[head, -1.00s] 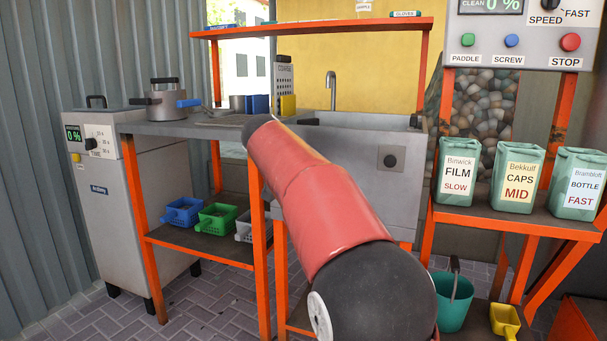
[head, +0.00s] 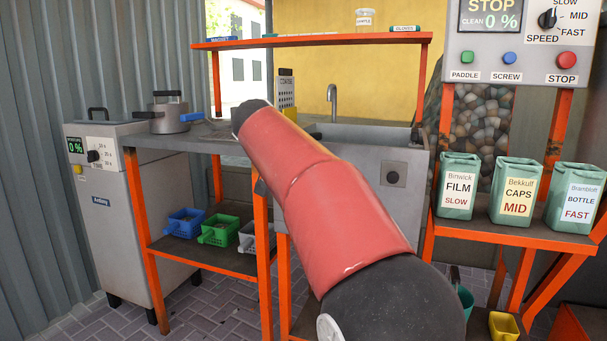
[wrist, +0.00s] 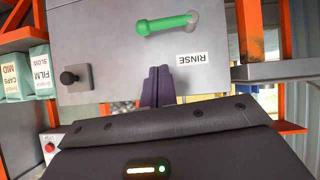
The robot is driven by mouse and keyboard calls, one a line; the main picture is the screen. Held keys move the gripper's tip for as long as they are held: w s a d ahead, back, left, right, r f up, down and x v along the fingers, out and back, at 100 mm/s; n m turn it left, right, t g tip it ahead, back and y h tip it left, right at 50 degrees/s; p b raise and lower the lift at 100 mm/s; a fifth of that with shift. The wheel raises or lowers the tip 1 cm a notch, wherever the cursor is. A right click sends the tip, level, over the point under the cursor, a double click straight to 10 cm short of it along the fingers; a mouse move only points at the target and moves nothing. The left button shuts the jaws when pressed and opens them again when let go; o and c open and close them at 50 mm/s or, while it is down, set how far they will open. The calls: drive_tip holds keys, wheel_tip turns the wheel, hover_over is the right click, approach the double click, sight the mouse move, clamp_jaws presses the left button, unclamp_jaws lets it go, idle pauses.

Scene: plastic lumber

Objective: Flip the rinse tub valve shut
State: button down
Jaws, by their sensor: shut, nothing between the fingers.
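The rinse tub (head: 350,165) is a grey metal sink with a tap, set in the bench behind my arm in the head view. In the wrist view its grey front (wrist: 115,60) carries an upside-down RINSE label (wrist: 195,57). A green valve lever (wrist: 165,23) lies nearly level in that picture, with a round grey mount at its right end. My gripper (wrist: 160,72) is shut and empty. Its dark fingertips appear below the lever and left of the label, apart from the lever. In the head view my arm hides the gripper and lever.
A black knob (wrist: 73,77) juts from a plate on the tub front. Green jars (head: 517,190) stand on an orange shelf at right. Small baskets (head: 218,230) sit on the lower shelf.

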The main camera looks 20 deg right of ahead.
drive_tip(key=v, duration=0.5)
drive_tip(key=shift+s, duration=0.1)
